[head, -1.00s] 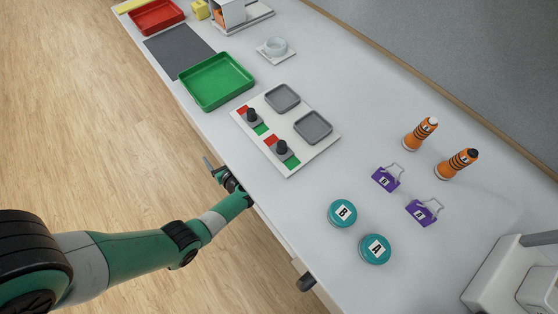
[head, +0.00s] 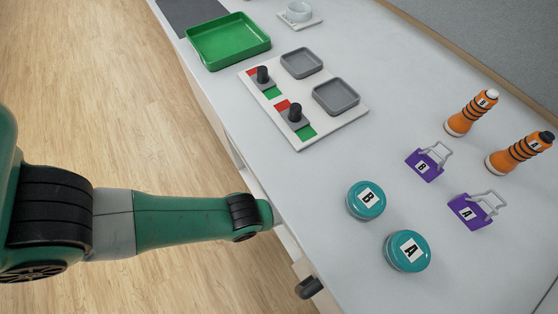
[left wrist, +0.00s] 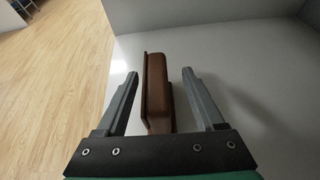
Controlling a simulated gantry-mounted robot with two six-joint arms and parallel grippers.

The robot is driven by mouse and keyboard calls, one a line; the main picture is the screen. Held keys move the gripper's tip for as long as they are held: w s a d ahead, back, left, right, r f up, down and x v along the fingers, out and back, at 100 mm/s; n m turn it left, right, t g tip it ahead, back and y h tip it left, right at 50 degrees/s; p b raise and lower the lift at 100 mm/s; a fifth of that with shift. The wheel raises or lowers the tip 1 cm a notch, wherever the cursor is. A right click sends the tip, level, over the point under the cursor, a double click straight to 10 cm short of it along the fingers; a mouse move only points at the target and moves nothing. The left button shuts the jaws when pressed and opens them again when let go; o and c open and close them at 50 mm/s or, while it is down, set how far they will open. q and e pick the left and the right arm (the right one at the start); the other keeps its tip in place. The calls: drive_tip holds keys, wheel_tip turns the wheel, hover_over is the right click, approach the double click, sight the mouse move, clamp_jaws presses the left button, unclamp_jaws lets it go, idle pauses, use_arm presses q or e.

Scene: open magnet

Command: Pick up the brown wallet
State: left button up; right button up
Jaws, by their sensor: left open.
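The brown wallet (left wrist: 157,90) shows in the left wrist view, standing on a pale surface beside a light wall. My left gripper (left wrist: 160,78) is open, with one finger on each side of the wallet and a visible gap on both sides. The wallet's lower end is hidden behind the gripper's dark base. In the head view the wallet is not visible, and my left arm reaches to the table's front edge, with its gripper hidden there. My right gripper is in neither view.
On the table are a green tray (head: 228,42), a white switch panel (head: 335,117), teal tins (head: 366,201) and (head: 408,251), purple clips (head: 425,163) and (head: 474,211), and orange bottles (head: 471,113) and (head: 519,152). A dark handle (head: 309,287) juts from the table's front.

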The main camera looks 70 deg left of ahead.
use_arm(q)
drive_tip(key=x, duration=0.4)
drive_tip(key=shift+s+a+b, duration=0.25)
drive_tip(key=shift+s+b, duration=0.05)
drive_tip(key=shift+d, duration=0.15)
drive_tip(key=shift+c, duration=0.3)
drive_tip(key=shift+r, duration=0.1)
clamp_jaws()
